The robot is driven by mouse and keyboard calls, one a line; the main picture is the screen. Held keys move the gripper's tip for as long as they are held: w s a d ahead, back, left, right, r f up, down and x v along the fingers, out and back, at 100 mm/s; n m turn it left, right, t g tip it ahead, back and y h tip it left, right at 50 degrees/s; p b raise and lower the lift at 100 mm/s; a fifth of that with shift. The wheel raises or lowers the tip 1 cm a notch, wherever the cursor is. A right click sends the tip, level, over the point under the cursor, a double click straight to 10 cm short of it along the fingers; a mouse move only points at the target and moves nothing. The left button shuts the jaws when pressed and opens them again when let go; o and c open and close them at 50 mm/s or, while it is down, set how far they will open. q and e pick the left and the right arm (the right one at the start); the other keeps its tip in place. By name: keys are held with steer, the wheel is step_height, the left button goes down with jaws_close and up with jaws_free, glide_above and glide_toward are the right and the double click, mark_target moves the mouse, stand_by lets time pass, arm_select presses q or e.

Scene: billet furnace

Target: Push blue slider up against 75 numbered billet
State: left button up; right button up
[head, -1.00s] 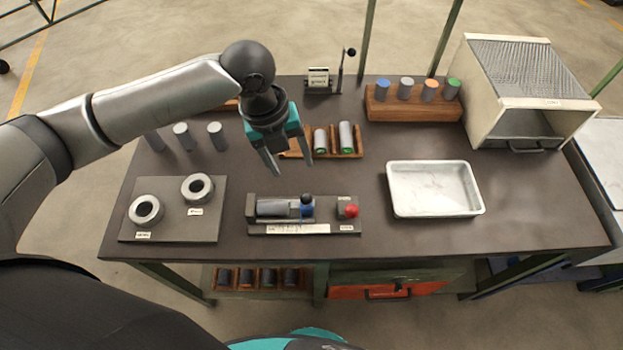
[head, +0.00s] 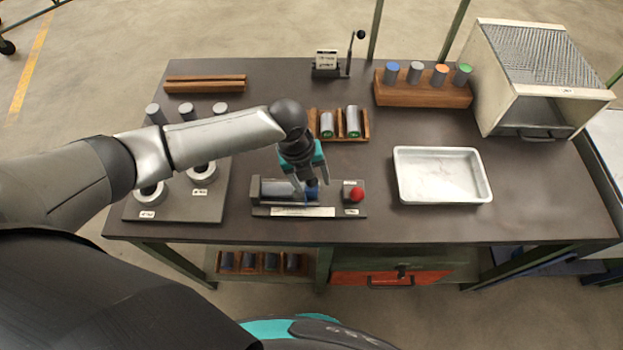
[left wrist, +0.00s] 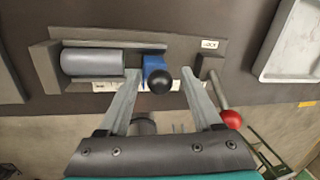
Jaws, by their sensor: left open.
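The blue slider (left wrist: 155,66) sits on a grey gauge fixture and carries a black ball knob (left wrist: 160,81). A grey billet (left wrist: 93,62) lies in the fixture to its left; I cannot read a number on it. A small gap seems to show between billet and slider in the left wrist view. My left gripper (head: 307,190) is over the slider, and its fingers (left wrist: 160,76) are open with the knob between them. In the head view the gripper partly hides the blue slider (head: 312,192). My right gripper is not in view.
A red ball lever (left wrist: 231,119) and a LOCK label (left wrist: 210,44) are right of the slider. A white tray (head: 441,199) stands further right. A ring fixture plate (head: 208,211) lies left under my arm. A small billet rack (head: 339,138) stands behind.

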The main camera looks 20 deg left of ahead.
arm_select(q)
steer(key=shift+f, duration=0.1)
steer(key=shift+c, duration=0.3)
steer(key=shift+d, duration=0.1)
jaws_close()
steer(key=shift+w, duration=0.1)
